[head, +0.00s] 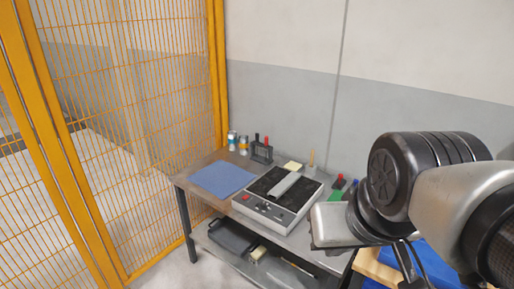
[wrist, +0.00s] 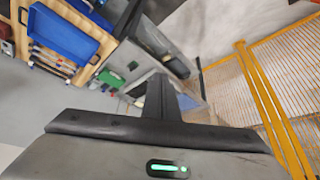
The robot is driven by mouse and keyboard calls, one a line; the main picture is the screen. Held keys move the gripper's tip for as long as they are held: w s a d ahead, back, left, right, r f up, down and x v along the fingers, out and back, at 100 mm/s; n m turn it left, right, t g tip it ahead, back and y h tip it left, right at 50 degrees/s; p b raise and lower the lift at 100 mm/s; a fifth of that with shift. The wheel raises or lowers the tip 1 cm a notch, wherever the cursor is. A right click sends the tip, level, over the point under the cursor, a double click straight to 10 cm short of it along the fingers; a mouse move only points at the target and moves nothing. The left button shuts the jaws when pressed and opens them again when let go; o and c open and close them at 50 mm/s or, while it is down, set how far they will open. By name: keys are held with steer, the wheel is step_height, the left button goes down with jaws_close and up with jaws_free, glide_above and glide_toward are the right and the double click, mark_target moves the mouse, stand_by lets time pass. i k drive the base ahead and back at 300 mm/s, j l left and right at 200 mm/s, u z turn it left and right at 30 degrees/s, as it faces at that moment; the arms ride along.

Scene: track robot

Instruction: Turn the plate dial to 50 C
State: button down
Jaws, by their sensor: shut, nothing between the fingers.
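The plate (head: 306,201) is a light grey box with a black top. It stands on the workbench in the head view, and a grey bar (head: 284,184) lies across its top. Small dark and red controls (head: 262,208) sit on its front panel. They are too small to tell which is the dial or what it reads. My gripper (wrist: 160,82) shows in the wrist view with its fingers together and nothing between them. It is away from the plate, touching nothing that I can see. My arm is to the right of the plate in the head view.
A blue mat (head: 222,178) lies left of the plate on the workbench. Cans (head: 237,142) and a dark rack (head: 262,150) stand at the back. A dark tray (head: 231,236) is on the lower shelf. Yellow mesh fencing (head: 130,120) closes the left side.

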mark_target(262, 205)
steer(key=i+j+u, duration=0.1)
steer(key=i+j, duration=0.2)
steer(key=i, duration=0.15)
steer(key=i+j+u, duration=0.1)
steer(key=i+j, duration=0.2)
steer(key=i, duration=0.15)
